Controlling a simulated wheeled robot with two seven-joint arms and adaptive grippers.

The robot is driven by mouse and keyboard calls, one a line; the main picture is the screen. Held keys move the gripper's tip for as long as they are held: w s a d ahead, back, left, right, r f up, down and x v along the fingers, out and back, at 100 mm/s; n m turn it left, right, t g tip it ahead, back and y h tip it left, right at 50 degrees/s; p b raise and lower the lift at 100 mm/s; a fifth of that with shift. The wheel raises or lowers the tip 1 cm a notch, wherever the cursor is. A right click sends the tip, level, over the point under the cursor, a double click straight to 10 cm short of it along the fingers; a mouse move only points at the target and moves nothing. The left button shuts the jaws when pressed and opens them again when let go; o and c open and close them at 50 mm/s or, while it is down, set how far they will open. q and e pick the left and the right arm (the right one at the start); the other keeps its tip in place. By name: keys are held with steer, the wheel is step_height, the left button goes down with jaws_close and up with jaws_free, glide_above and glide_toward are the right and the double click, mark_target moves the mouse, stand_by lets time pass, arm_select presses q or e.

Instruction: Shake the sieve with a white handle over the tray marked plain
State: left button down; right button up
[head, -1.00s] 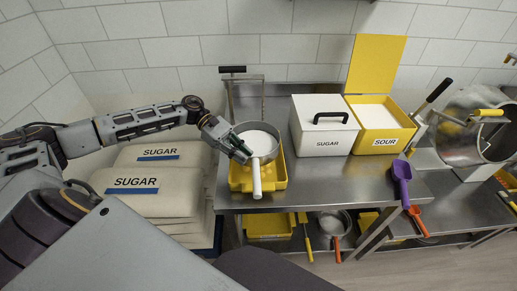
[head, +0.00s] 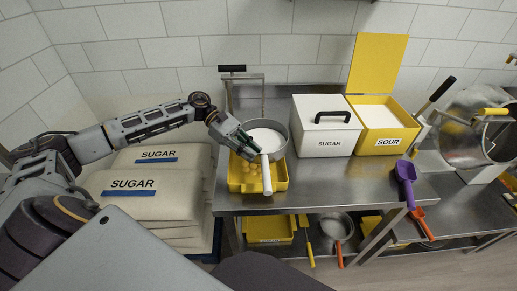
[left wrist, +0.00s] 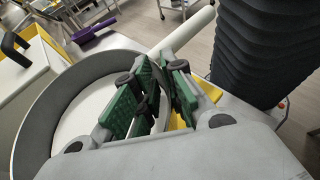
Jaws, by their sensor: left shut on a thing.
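The sieve (head: 267,132) is a round grey pan with white powder in it and a white handle (head: 266,176) pointing toward me. It is over a yellow tray (head: 277,186) on the steel table; some orange pieces show in the tray at its left, and the rest is hidden. I cannot read a mark on this tray. My right gripper is out of view.
A white sugar bin (head: 322,140) and an open yellow sour bin (head: 383,137) stand right of the sieve. A metal stand (head: 262,80) is behind it. Sugar sacks (head: 133,185) lie left of the table. A purple scoop (head: 405,175) is farther right, near a metal drum (head: 470,135).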

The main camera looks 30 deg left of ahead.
arm_select(q)
steer(key=shift+s+a+b, duration=0.45)
steer(key=shift+s+a, duration=0.5)
steer(key=shift+s, duration=0.25)
steer(key=shift+w+d+b, duration=0.95)
steer(key=shift+w+b, duration=0.3)
steer(key=shift+b, duration=0.2)
